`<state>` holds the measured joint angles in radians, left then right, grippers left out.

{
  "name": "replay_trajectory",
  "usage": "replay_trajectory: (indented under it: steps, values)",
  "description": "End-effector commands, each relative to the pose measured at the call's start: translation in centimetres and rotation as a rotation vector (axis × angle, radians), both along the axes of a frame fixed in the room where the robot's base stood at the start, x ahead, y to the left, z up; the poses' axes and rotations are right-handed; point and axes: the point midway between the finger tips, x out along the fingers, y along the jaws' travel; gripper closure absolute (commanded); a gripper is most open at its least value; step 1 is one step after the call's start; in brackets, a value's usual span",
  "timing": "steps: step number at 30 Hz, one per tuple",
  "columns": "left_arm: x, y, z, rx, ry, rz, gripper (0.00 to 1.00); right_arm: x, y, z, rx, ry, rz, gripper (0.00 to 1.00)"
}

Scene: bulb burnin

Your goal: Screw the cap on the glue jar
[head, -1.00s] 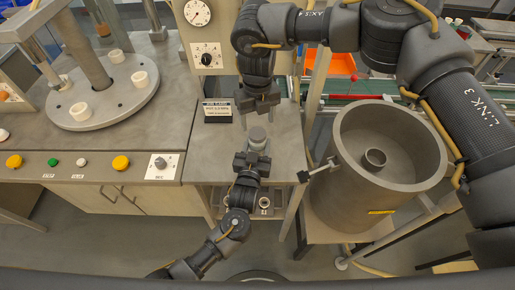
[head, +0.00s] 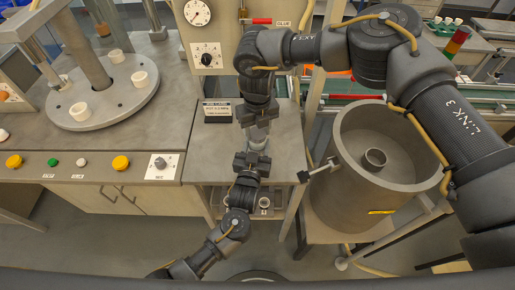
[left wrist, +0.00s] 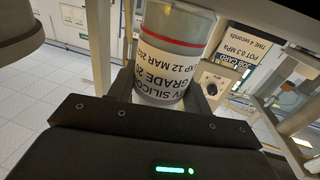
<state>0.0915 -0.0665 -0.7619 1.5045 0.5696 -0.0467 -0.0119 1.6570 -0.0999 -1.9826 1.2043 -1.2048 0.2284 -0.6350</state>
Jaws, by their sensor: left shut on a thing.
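The glue jar (left wrist: 175,50) is a pale container with a printed label and a red band. In the left wrist view it stands between the fingers of my left gripper (left wrist: 162,98), which is shut on it. In the head view my left gripper (head: 254,162) comes from below and holds the jar (head: 258,145) over the small table. My right gripper (head: 258,125) points down from above, right at the jar's top, and hides it. I cannot tell whether its jaws are open or shut. The cap is not clearly visible.
A job card stand (head: 217,112) is left of the grippers. A large grey pot (head: 345,190) with a clamp on its rim stands at right. A dial box (head: 207,55) is behind. A bench with buttons and a round plate (head: 103,112) is at left.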

Motion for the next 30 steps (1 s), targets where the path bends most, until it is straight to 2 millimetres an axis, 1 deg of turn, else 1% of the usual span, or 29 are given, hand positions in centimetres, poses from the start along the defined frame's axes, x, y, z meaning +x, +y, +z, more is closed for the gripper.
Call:
replay_trajectory:
  steps: [1, 3, 6, 8, 11, 15, 18, 22, 23, 28, 30]
  values:
    - [0.02, -0.01, 0.09, -0.001, -0.002, 0.0, 1.0, 0.0, 0.0, 0.02, 0.0, 0.0, 0.0, 0.7]
    - [0.02, -0.01, 0.09, -0.001, -0.002, 0.0, 1.0, 0.0, -0.01, 0.03, 0.0, 0.0, 0.0, 0.79]
    - [0.02, -0.01, 0.09, -0.001, -0.002, 0.0, 1.0, 0.0, 0.0, 0.02, 0.0, 0.0, -0.012, 0.8]
    - [0.02, 0.0, 0.09, -0.001, -0.002, 0.0, 1.0, 0.01, 0.01, -0.03, 0.001, 0.0, -0.063, 0.8]
    - [0.02, 0.0, 0.08, 0.0, -0.002, 0.0, 1.0, -0.04, 0.06, -0.07, 0.002, 0.002, -0.255, 0.8]
    - [0.02, -0.01, 0.08, 0.0, -0.002, 0.0, 1.0, -0.04, 0.12, -0.09, 0.003, 0.002, -0.586, 0.8]
    - [0.02, -0.01, 0.08, 0.0, -0.002, 0.0, 1.0, -0.03, 0.1, -0.08, 0.001, 0.002, -0.763, 0.8]
    - [0.02, -0.02, 0.08, 0.0, -0.002, 0.0, 1.0, 0.01, 0.06, -0.02, 0.0, -0.001, -0.746, 0.8]
    - [0.02, -0.02, 0.08, 0.0, -0.002, 0.0, 1.0, 0.01, 0.06, -0.02, 0.0, -0.001, -0.745, 0.51]
    - [0.02, -0.02, 0.08, 0.0, -0.002, 0.0, 1.0, 0.0, 0.07, -0.02, 0.0, -0.001, -0.744, 0.29]
    - [0.02, -0.02, 0.09, -0.001, -0.002, 0.0, 1.0, 0.0, 0.07, -0.02, 0.0, -0.001, -0.743, 0.27]
